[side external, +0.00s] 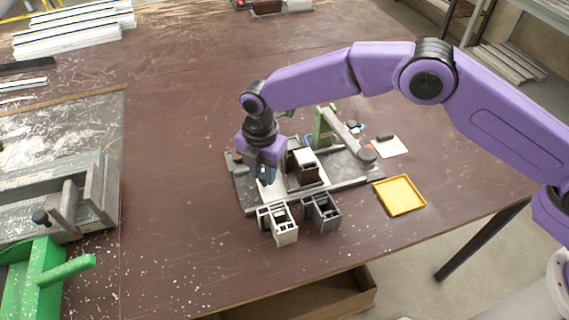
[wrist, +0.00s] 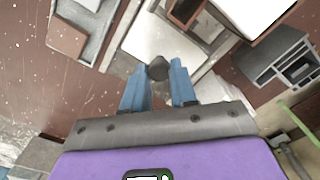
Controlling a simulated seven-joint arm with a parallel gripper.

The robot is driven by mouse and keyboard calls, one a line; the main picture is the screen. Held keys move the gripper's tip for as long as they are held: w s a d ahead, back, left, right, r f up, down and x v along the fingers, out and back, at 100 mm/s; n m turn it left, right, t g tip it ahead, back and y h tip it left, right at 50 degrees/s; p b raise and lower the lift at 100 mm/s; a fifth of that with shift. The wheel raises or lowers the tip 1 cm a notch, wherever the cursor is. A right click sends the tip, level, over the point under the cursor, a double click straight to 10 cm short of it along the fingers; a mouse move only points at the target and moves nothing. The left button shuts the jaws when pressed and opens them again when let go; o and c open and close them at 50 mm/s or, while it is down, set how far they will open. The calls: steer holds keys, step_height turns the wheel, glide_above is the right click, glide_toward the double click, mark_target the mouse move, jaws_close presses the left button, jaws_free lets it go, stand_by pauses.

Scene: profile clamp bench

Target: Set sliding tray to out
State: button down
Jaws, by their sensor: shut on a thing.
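The sliding tray is a pale plate on the clamp fixture; it shows in the wrist view (wrist: 165,38) and in the side view (side external: 268,190). A dark round knob (wrist: 158,67) stands at the tray's near edge in the wrist view. My gripper (wrist: 160,84) has its two blue fingers on either side of this knob and is shut on it. In the side view my gripper (side external: 264,176) points down at the left part of the fixture, and it hides the knob. A brown and white profile block (side external: 306,168) sits in the fixture, right of my gripper.
The fixture's grey base plate (side external: 241,190) carries a green post (side external: 322,128) and a grey lever. A white profile (side external: 284,226) and a dark grey profile (side external: 323,213) stand in front. A yellow tray (side external: 399,212) lies to the right.

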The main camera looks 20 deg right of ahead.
steer(key=shift+a, duration=2.05)
steer(key=c, duration=0.9)
jaws_free()
steer(key=shift+r, duration=8.75)
